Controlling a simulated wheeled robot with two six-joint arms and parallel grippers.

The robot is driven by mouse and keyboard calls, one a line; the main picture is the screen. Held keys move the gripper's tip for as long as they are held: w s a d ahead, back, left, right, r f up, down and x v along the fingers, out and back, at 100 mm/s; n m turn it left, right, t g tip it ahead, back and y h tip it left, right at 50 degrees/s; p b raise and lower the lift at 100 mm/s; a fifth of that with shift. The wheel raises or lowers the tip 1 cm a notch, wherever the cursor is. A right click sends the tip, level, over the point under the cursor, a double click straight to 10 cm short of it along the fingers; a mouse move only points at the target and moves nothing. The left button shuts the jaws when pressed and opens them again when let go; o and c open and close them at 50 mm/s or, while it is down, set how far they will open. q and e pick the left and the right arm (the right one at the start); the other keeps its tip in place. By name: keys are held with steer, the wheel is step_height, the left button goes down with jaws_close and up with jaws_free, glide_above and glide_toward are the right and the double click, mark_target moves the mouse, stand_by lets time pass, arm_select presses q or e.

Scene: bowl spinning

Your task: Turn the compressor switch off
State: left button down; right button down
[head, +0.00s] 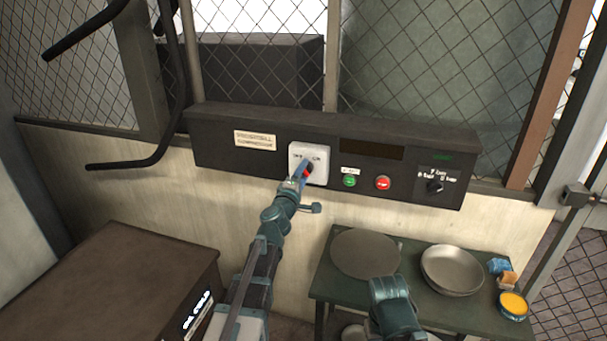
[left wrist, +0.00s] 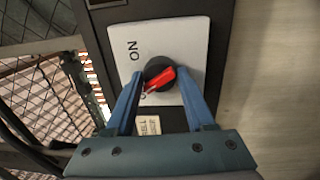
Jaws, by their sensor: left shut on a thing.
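The compressor switch is a round black knob with a red handle (left wrist: 161,79) on a white plate (left wrist: 195,40); the plate also shows in the head view (head: 322,152). The word ON is printed on the plate. One end of the red bar points at another label, mostly hidden by a finger, away from ON. My left gripper (left wrist: 157,88) reaches the knob with its blue fingers on either side, shut on it. In the head view my left gripper (head: 303,172) covers the lower left of the plate. The jaws of my right gripper are not seen; only part of that arm shows.
The black control panel (head: 228,155) also carries a green button (head: 349,181), a red button (head: 383,183) and a small black knob (head: 434,187). Below right stands a green table (head: 330,280) with a flat disc (head: 365,254), a metal bowl (head: 452,269) and a yellow tin (head: 513,304). A brown box (head: 110,270) stands lower left.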

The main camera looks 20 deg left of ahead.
arm_select(q)
steer(key=shift+s+n, duration=0.1)
steer(key=shift+n, duration=1.1)
steer(key=shift+c, duration=1.4)
jaws_free()
